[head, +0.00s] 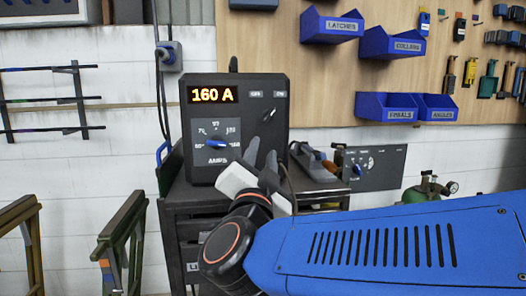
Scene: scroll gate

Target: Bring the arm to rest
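My arm (370,245) is blue and reaches in from the lower right, bent at a dark joint with an orange ring. My gripper (261,157) is at its far end, pointing up in front of the lower right of a black welding machine (260,98). Its dark fingers stand apart, with nothing seen between them. I cannot tell whether it touches the machine's face.
The machine stands on a dark cart (185,225). Grey tools lie on it at right, before a dark panel (376,172). Blue bins (392,107) hang on the wooden tool board. Trestles (122,240) stand at lower left; a gas bottle (425,188) stands at right.

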